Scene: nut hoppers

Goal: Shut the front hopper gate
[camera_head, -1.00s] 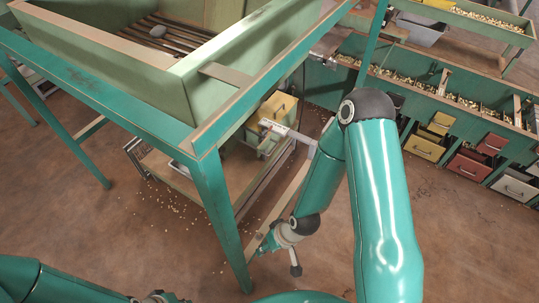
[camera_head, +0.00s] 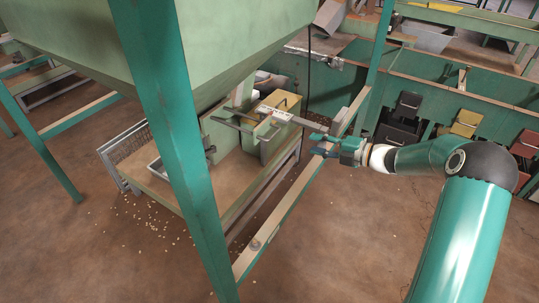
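The green hopper (camera_head: 225,40) stands on a teal frame at upper left. Beneath its outlet, a flat pale metal gate slide (camera_head: 277,114) sticks out to the right, with a bar running on toward the frame's side rail. My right gripper (camera_head: 314,145) is just beyond the outer end of this bar, reaching in from the right. Its two dark fingers look spread apart, with nothing seen between them. I cannot tell whether a finger touches the bar. The gate's inner end is hidden under the hopper. My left gripper is out of view.
A teal frame leg (camera_head: 178,150) stands in front of the hopper and a side rail (camera_head: 285,205) runs low beside it. A yellow-topped box (camera_head: 281,102) sits by the gate. Nuts (camera_head: 165,228) lie scattered on the floor. Bins with coloured fronts (camera_head: 466,123) stand at the right.

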